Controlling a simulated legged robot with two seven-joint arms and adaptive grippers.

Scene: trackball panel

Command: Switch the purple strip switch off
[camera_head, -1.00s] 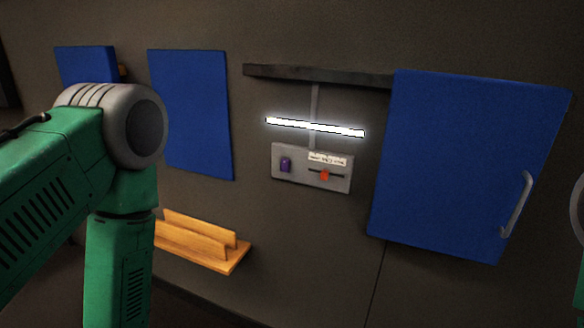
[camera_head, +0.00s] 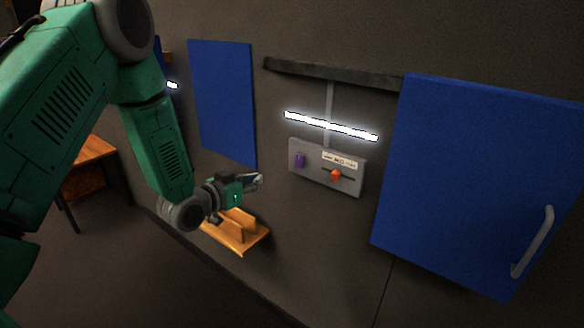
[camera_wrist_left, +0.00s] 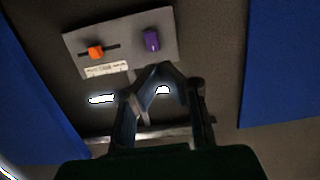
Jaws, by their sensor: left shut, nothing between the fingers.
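The purple switch (camera_head: 300,160) sits on the left part of a grey wall panel (camera_head: 312,176). In the left wrist view the purple switch (camera_wrist_left: 152,40) shows just beyond my fingertips, upside down relative to the head view. A lit white strip lamp (camera_head: 331,126) is on the wall above the panel. My left gripper (camera_head: 258,180) is shut and empty, to the left of the panel and apart from it. It also shows in the left wrist view (camera_wrist_left: 160,70), where it covers part of the lamp. My right gripper is not in view.
An orange slider (camera_head: 336,175) is on the same panel, right of the purple switch. A blue cabinet door (camera_head: 470,180) with a handle is at the right, a blue panel (camera_head: 222,100) at the left. A wooden shelf (camera_head: 240,243) is below my gripper.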

